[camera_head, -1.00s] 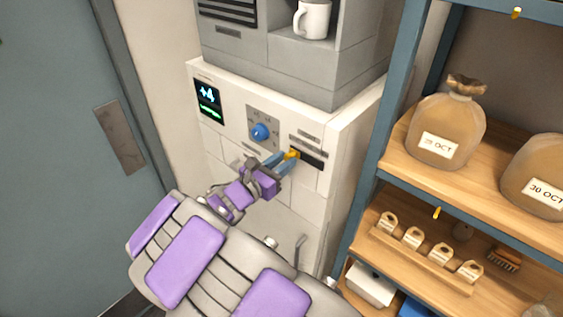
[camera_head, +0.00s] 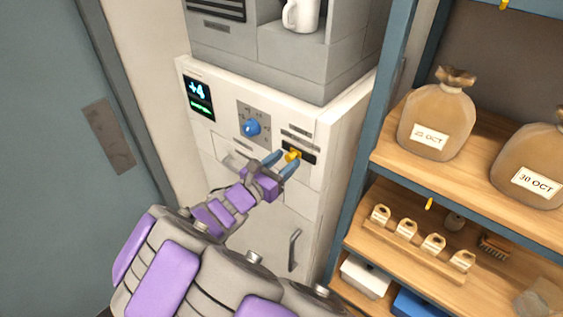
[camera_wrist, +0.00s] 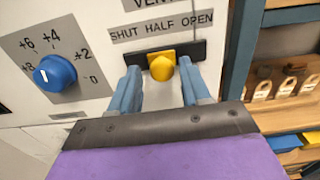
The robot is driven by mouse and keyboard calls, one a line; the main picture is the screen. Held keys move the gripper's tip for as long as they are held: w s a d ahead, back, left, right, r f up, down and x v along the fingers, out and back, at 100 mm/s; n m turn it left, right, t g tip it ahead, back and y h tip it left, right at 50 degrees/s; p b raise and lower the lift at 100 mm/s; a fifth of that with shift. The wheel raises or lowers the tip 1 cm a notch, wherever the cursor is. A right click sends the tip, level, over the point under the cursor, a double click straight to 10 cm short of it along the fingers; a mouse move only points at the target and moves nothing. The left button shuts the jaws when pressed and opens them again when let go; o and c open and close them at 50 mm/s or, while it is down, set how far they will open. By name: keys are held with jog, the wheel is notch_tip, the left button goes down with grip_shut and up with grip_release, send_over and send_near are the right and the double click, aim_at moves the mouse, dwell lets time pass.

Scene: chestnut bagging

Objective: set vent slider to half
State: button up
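The vent slider's yellow knob (camera_wrist: 162,66) sits near the middle of its black slot (camera_wrist: 196,49), below the word HALF on the SHUT HALF OPEN label (camera_wrist: 161,27). The head view shows the knob (camera_head: 292,156) on the white cabinet's upper front. My gripper (camera_wrist: 160,68) is open, with one blue finger on each side of the knob. Gaps show between the knob and both fingertips. The gripper also shows in the head view (camera_head: 282,160), reaching up to the panel from below left.
A blue dial (camera_wrist: 54,73) is left of the slider, and a lit display (camera_head: 199,97) is farther left. A cabinet door handle (camera_head: 294,250) sticks out below. A wooden shelf unit (camera_head: 364,150) with sacks stands close on the right.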

jog(key=shift+o, duration=0.4)
jog(key=shift+s+a, duration=0.2)
jog(key=shift+s, duration=0.05)
jog(key=p+v, duration=0.6)
jog(key=v, duration=1)
jog(key=shift+s+a, duration=0.3)
jog(key=shift+f, duration=0.1)
